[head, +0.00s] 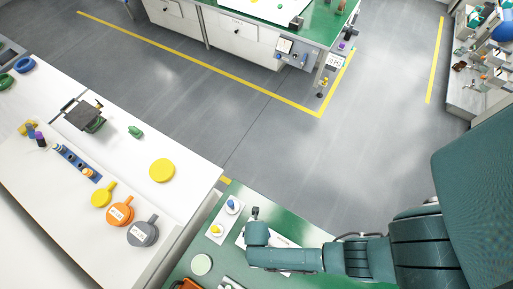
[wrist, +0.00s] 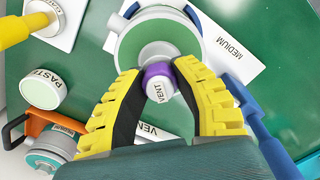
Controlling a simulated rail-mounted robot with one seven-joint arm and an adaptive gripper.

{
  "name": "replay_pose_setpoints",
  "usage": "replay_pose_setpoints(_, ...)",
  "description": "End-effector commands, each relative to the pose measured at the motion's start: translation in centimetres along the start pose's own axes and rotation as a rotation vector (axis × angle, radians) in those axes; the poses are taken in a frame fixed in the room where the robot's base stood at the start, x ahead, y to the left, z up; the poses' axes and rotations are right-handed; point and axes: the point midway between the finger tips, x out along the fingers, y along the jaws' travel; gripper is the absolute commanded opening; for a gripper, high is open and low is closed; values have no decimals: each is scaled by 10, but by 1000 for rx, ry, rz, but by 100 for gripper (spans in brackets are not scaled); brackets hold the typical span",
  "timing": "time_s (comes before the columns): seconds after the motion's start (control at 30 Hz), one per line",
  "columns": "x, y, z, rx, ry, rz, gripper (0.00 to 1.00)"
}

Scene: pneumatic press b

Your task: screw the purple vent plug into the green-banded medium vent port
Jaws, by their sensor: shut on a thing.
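In the wrist view, my gripper (wrist: 160,75) has its two yellow-padded fingers closed on the purple vent plug (wrist: 158,70). The plug has a purple band and a white end marked VENT, which faces the camera. Beyond it lies a round grey-rimmed part with a pale green face (wrist: 150,48), on a white plate marked MEDIUM (wrist: 228,50). The plug overlaps the lower part of this green face. I cannot tell whether it touches or sits in an opening, since the plug and fingers hide that spot. In the head view, my arm hides this area.
On the green bench (head: 225,252) stand a blue-topped part (head: 232,205), a yellow-topped part (head: 217,230) and a pale green-lidded PASTE jar (wrist: 42,90). A blue handle (wrist: 262,125) lies close right of the fingers.

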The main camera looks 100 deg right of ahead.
Motion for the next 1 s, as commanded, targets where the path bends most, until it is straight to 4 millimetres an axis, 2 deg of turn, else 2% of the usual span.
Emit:
replay_pose_setpoints(0.1,0,0,0,93,0,-1,4)
replay_pose_setpoints(0.3,1,0,0,99,0,-1,4)
replay_pose_setpoints(0.5,1,0,0,246,1,-1,4)
replay_pose_setpoints(0.7,1,0,0,251,1,-1,4)
replay_pose_setpoints(0.87,1,0,0,386,1,-1,4)
replay_pose_setpoints(1.0,1,-1,0,397,1,-1,4)
